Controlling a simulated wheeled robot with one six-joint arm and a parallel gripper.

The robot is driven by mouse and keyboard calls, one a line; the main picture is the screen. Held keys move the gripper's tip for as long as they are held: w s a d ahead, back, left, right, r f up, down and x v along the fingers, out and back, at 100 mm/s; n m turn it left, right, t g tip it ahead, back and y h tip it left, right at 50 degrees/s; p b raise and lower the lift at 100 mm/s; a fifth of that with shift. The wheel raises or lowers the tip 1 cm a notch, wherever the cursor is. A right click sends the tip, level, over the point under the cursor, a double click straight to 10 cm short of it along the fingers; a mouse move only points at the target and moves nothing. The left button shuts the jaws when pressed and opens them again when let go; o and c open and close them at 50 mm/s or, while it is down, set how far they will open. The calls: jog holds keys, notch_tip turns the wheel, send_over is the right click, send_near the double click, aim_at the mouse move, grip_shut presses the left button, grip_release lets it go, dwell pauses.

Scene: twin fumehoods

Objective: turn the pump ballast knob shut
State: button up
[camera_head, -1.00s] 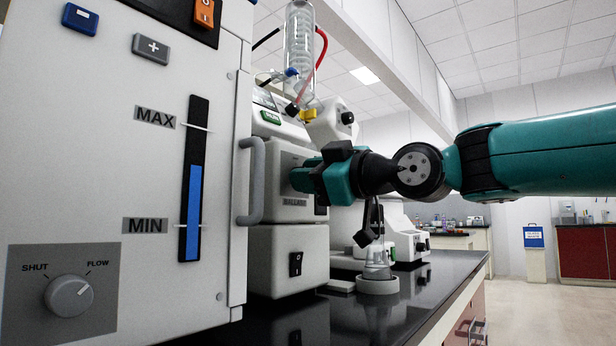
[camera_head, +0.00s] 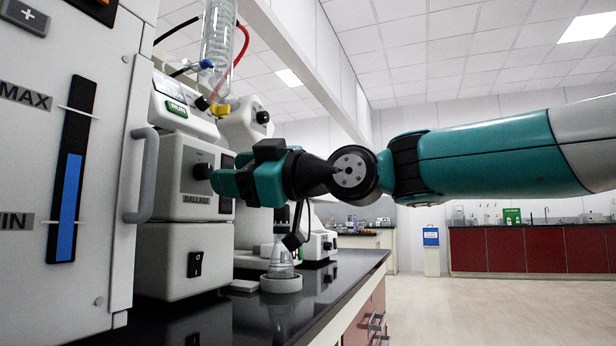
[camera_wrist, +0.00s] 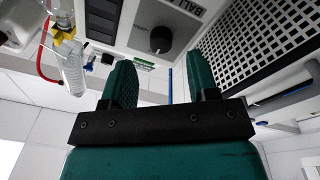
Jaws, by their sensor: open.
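The ballast knob (camera_head: 202,171) is a small dark round knob on the grey panel above the word BALLAST, on the front of the white pump (camera_head: 184,222). In the wrist view the knob (camera_wrist: 161,38) lies ahead of the fingers, in line with the gap between them. My gripper (camera_head: 217,183) has teal fingers and is beside the panel, just right of the knob. In the wrist view my gripper (camera_wrist: 162,62) is open, with nothing between its fingers. The knob appears clear of both fingertips. Its exact pointer angle is too small to read surely.
A cabinet with a level gauge (camera_head: 72,180) and a grey handle (camera_head: 146,175) stands close on the left. A glass flask (camera_head: 281,262) in a white ring stands below my gripper on the black bench (camera_head: 335,290). A glass condenser with a red hose (camera_head: 240,50) rises behind. The floor at right is clear.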

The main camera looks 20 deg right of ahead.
jog(key=v, duration=1.3)
jog(key=shift+f, duration=0.1)
